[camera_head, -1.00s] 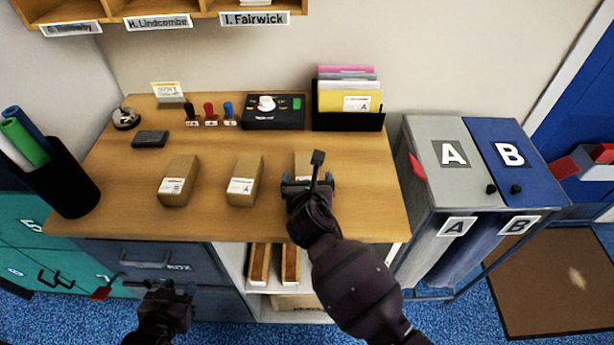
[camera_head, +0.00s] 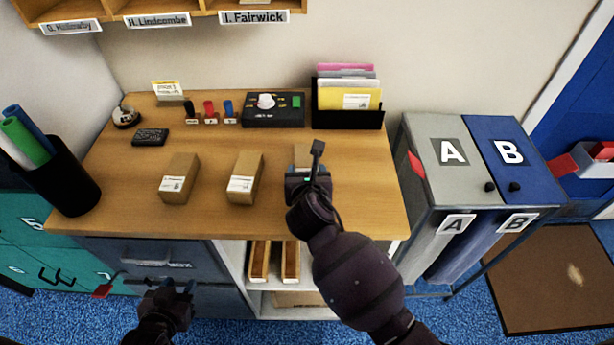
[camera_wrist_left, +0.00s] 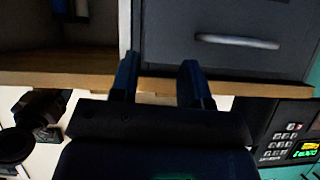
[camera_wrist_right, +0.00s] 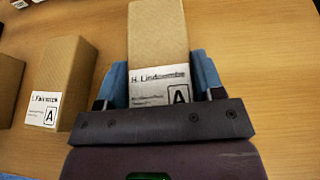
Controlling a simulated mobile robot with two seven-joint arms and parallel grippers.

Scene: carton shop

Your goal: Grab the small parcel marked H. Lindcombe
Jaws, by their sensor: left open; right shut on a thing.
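The small parcel marked H. Lindcombe (camera_wrist_right: 158,45) is a brown box with a white label bearing the name and a boxed A. My right gripper (camera_wrist_right: 160,85) is shut on it, one blue finger on each side. In the head view the parcel (camera_head: 303,155) is mostly hidden behind my right gripper (camera_head: 308,178), at the right of the counter. My left gripper (camera_head: 170,292) is open and empty, low in front of the drawers; its spread fingers also show in the left wrist view (camera_wrist_left: 160,85).
Two similar parcels stand to the left, one in the middle (camera_head: 245,178) and one further left (camera_head: 179,179). A black file holder (camera_head: 345,120), a dial box (camera_head: 274,111) and stamps (camera_head: 210,112) line the back. Bins A (camera_head: 440,175) and B (camera_head: 500,145) stand right of the counter.

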